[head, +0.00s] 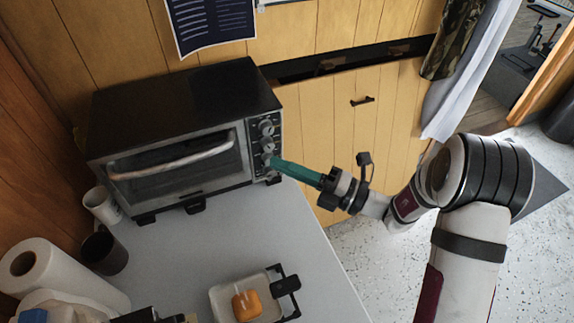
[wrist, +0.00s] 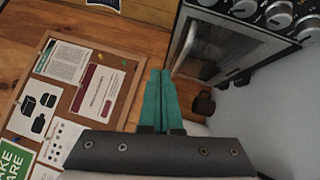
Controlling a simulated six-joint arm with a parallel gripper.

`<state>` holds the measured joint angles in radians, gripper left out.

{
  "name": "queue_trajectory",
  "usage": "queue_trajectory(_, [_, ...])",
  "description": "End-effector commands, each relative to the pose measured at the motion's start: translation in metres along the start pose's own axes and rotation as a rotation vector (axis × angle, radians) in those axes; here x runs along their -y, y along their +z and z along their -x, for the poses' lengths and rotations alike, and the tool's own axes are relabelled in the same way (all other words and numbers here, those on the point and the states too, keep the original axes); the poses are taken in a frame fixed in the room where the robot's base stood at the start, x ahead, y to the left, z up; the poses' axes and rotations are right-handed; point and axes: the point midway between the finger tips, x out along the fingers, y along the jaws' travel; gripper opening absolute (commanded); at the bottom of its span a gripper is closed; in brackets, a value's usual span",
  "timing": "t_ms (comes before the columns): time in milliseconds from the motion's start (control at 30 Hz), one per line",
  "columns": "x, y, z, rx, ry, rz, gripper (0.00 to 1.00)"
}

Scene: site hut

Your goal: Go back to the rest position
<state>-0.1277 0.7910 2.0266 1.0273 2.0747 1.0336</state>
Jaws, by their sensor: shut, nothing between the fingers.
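My gripper (head: 296,172) has long teal fingers that lie together with nothing between them. In the head view it is just right of the black toaster oven (head: 188,130), close to the oven's knobs; I cannot tell whether it touches them. My arm reaches in from the right, past the counter's edge. In the wrist view the shut fingers (wrist: 158,98) point up the picture, with the oven (wrist: 240,45) at the upper right.
On the counter (head: 235,235) stand a white mug (head: 102,206), a dark cup (head: 104,253), a paper towel roll (head: 65,272) and a white dish (head: 222,300) holding an orange item (head: 246,305). A notice board (wrist: 100,70) shows in the wrist view. Speckled floor lies right of the counter.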

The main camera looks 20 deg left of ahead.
Motion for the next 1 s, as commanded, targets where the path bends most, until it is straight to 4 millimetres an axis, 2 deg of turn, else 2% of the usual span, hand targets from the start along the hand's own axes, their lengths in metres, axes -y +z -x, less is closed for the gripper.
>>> queue_trajectory(167, [-0.002, 0.0, 0.007, -0.001, 0.0, 0.001, 0.0])
queue_trajectory(267, [-0.017, -0.016, 0.006, -0.076, -0.03, 0.109, 0.0])
queue_trajectory(367, [-0.051, -0.071, 0.018, -0.332, -0.125, 0.466, 0.0])
queue_trajectory(433, [-0.065, -0.124, 0.044, -0.598, -0.204, 0.813, 0.0])
queue_trajectory(500, [-0.066, -0.166, 0.084, -0.889, -0.268, 1.143, 0.0])
queue_trajectory(600, [-0.061, -0.201, 0.146, -1.301, -0.317, 1.512, 0.0])
queue_trajectory(700, [-0.059, -0.212, 0.194, -1.643, -0.326, 1.725, 0.0])
queue_trajectory(800, [-0.059, -0.214, 0.221, -1.851, -0.317, 1.814, 0.0])
queue_trajectory(867, [-0.06, -0.214, 0.228, -1.906, -0.31, 1.832, 0.0])
queue_trajectory(1000, [-0.06, -0.214, 0.229, -1.916, -0.309, 1.834, 0.0])
